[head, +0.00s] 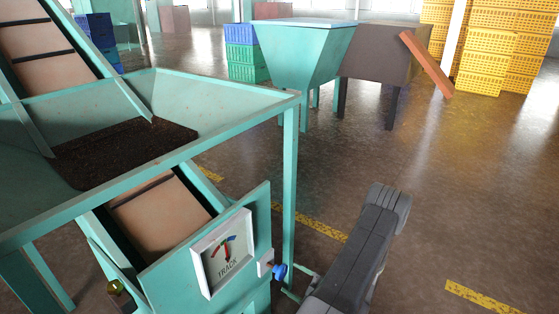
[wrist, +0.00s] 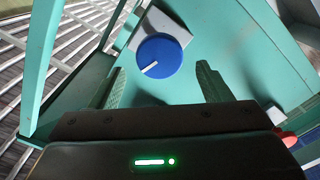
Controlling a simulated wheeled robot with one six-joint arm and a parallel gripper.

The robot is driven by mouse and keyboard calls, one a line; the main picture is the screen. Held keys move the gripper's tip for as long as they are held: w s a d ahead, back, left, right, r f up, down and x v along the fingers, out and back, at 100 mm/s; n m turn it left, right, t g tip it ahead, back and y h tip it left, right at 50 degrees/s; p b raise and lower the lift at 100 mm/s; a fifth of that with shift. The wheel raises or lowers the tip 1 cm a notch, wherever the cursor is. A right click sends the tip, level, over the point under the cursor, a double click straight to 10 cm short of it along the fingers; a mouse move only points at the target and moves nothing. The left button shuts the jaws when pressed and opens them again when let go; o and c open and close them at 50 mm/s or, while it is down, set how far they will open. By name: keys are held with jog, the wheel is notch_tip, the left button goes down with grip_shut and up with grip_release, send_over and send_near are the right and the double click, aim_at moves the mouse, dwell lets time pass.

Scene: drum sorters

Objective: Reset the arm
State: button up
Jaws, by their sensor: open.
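My gripper (wrist: 158,88) is open and empty in the wrist view, its two fingers apart and pointing at a teal panel. A round blue knob (wrist: 160,56) with a white mark sits on a grey mount between and beyond the fingertips. I cannot tell that either finger touches it. In the head view the blue knob (head: 279,271) sticks out from the right side of the teal control box (head: 257,230).
A teal hopper (head: 225,104) with dark grains stands above the box, its leg close to my arm. A dial (head: 222,250) marked TRACK faces forward. Another hopper (head: 300,50) and yellow crates (head: 492,50) stand farther back. The floor at right is clear.

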aim_at(283, 275)
jog(key=x, duration=0.5)
jog(key=shift+w+a+b, duration=0.25)
jog(key=shift+a+b, duration=0.1)
jog(key=shift+b, duration=0.05)
jog(key=n, duration=0.5)
jog(key=shift+s+f+b, duration=0.1)
jog(key=shift+b, duration=0.25)
jog(key=n, duration=0.4)
jog(key=shift+n+b, duration=0.4)
jog(key=n+b, duration=0.1)
jog(key=n, duration=0.3)
jog(key=shift+f+n, duration=0.1)
jog(key=shift+n, duration=0.2)
jog(key=n, duration=0.4)
jog(key=shift+d+b, duration=0.1)
jog(key=shift+b, duration=0.25)
jog(key=shift+n, duration=0.3)
